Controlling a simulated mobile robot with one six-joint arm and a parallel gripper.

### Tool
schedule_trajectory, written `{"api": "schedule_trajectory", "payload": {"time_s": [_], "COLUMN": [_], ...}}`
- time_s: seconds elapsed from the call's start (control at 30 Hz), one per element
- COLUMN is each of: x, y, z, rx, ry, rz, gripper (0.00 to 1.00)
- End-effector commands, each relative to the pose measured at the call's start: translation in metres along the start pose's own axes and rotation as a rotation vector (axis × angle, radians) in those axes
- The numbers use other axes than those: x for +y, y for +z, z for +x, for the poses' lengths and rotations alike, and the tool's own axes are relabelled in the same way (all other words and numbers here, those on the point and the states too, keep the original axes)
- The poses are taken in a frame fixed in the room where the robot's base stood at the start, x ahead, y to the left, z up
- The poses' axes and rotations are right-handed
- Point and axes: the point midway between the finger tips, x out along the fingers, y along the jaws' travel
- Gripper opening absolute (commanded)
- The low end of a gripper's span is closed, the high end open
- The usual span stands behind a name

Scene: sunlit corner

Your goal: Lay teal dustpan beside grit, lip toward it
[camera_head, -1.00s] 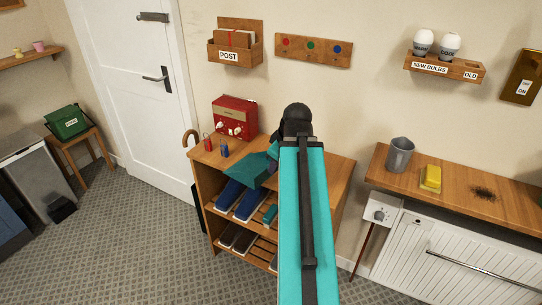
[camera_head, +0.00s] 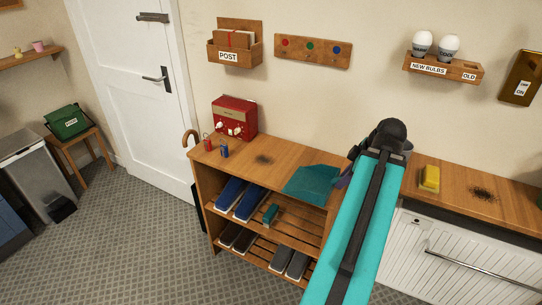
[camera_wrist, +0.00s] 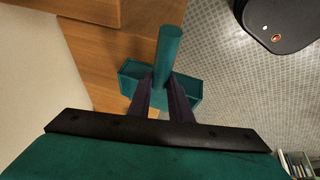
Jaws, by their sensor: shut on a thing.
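The teal dustpan (camera_head: 311,186) is held over the right part of the wooden shoe cabinet's top (camera_head: 235,161). Whether it touches the wood I cannot tell. My gripper (camera_head: 346,178) is at its right side, partly hidden by my arm. In the wrist view my gripper's dark fingers (camera_wrist: 162,92) are shut on the dustpan, and its round handle (camera_wrist: 170,48) sticks up past them. A dark patch of grit (camera_head: 263,160) lies on the cabinet top, left of the dustpan and apart from it. Another dark patch (camera_head: 483,194) lies on the shelf above the radiator.
A red box (camera_head: 235,117) and small red and blue items stand at the cabinet's back left. Shoes and a small teal item (camera_head: 270,214) sit on the racks below. A yellow sponge (camera_head: 429,178) is on the right shelf. The wall is close behind.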

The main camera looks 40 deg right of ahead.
Motion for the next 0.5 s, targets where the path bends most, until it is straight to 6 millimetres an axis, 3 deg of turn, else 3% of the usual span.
{"api": "schedule_trajectory", "payload": {"time_s": [0.2, 0.5], "x": [-0.001, -0.002], "y": [0.018, 0.019], "z": [-0.009, -0.009], "rx": [0.003, 0.004], "ry": [-0.001, -0.002], "rz": [-0.01, -0.013], "gripper": [0.0, 0.0]}}
